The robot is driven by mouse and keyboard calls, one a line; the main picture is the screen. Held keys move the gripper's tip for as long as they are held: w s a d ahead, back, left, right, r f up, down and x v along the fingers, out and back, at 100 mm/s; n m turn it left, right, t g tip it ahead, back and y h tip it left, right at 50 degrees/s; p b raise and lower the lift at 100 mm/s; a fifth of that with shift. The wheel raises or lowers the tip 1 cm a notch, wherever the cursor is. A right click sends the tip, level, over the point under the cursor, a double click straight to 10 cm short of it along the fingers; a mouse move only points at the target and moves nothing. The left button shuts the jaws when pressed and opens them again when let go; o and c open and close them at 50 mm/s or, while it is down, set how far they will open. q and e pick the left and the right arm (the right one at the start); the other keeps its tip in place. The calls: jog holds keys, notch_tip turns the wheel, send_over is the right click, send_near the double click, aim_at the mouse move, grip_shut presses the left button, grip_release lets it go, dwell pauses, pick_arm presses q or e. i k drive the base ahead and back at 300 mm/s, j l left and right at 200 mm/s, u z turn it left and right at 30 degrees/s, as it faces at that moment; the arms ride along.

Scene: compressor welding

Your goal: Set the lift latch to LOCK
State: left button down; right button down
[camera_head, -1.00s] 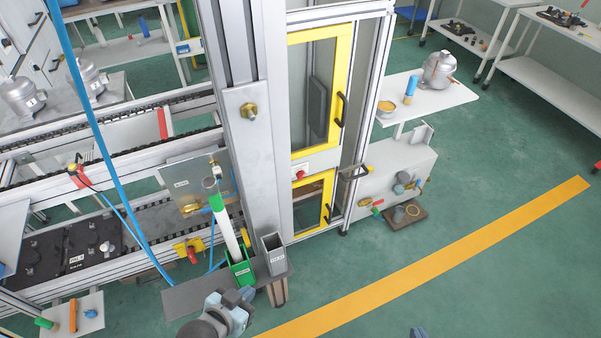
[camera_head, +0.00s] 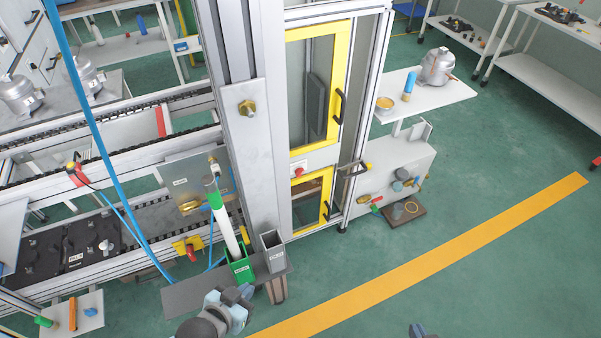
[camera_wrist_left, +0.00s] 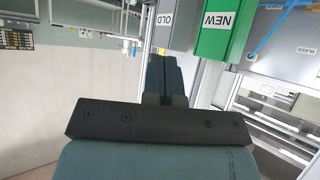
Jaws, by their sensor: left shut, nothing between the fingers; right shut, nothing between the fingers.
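No part in view can be read as marked LOCK, so I cannot tell for sure which one is the lift latch. A yellow plate with a red handle (camera_head: 190,248) sits on the lower conveyor frame, left of the grey column. My left gripper (camera_head: 240,296) is shut and empty at the bottom of the head view, in front of the dark shelf and apart from the red handle. In the left wrist view its dark shut fingers (camera_wrist_left: 164,78) point toward the bins. My right gripper (camera_head: 418,330) only just shows at the bottom edge, shut and empty.
A green bin (camera_head: 241,270) holding a white tube and a grey bin (camera_head: 273,255) stand on the dark shelf (camera_head: 195,296). The grey column (camera_head: 255,150) and yellow-framed door (camera_head: 340,60) rise behind. A blue hose (camera_head: 88,120) hangs at left.

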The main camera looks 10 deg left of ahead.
aim_at(299, 171)
jog(key=i+l+u, duration=0.1)
jog(key=l, duration=0.2)
jog(key=i+l+u, duration=0.2)
jog(key=i+l, duration=0.15)
jog(key=l, duration=0.3)
jog(key=i+l+u, duration=0.1)
jog(key=l, duration=0.25)
jog(key=i+l+u, duration=0.1)
jog(key=l, duration=0.25)
jog(key=i+l+u, duration=0.15)
jog(key=i+l, duration=0.15)
jog(key=i+l+u, duration=0.15)
jog(key=l, duration=0.35)
jog(key=i, duration=0.1)
